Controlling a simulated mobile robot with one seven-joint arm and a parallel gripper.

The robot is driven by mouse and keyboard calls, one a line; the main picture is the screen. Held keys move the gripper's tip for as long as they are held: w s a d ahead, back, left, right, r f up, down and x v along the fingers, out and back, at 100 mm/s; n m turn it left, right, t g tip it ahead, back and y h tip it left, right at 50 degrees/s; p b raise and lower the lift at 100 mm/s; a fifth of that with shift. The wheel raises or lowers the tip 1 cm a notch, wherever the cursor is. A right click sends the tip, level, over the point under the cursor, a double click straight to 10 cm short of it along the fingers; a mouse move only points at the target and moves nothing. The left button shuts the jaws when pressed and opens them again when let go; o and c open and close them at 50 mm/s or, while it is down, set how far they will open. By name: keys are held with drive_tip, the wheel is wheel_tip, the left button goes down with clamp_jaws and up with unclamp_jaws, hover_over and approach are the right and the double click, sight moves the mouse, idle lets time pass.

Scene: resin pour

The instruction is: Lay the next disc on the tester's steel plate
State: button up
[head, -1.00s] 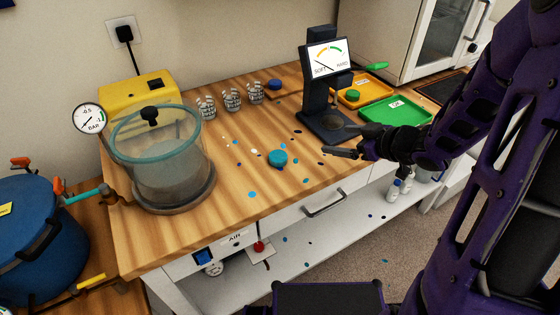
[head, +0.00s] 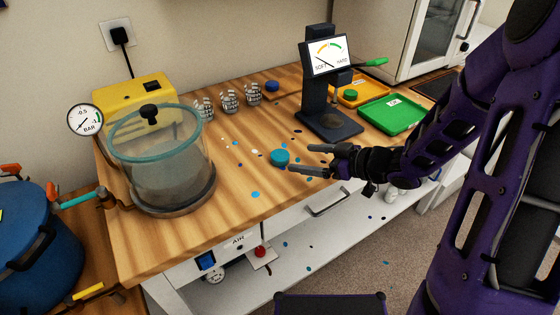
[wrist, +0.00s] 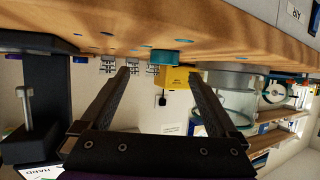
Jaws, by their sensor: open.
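A teal disc (head: 280,157) lies on the wooden bench top, left of my gripper's fingertips. My gripper (head: 307,159) is open and empty, pointing left towards this disc. In the wrist view, which is upside down, the teal disc (wrist: 165,57) shows beyond and between the open fingers (wrist: 159,73), apart from them. The black tester (head: 318,85) stands behind my gripper with its dial on top; its steel plate (head: 335,121) at the base looks bare. A green disc (head: 350,94) sits in the orange tray (head: 375,92). A blue disc (head: 272,86) lies at the back.
A green tray (head: 393,114) lies right of the tester. A glass vacuum chamber (head: 160,165) and yellow pump (head: 130,97) fill the left. Small coloured spots dot the bench. The front middle of the bench is clear.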

sight(282, 156)
drive_tip(key=x, duration=0.2)
drive_tip(key=b+x, duration=0.1)
drive_tip(key=x, duration=0.2)
drive_tip(key=shift+s+a, duration=0.15)
drive_tip(key=shift+a, duration=0.45)
drive_tip(key=shift+w+a+f+b, duration=0.1)
drive_tip(key=shift+w+a+b, duration=0.2)
drive_tip(key=shift+w+a, duration=0.1)
clamp_jaws()
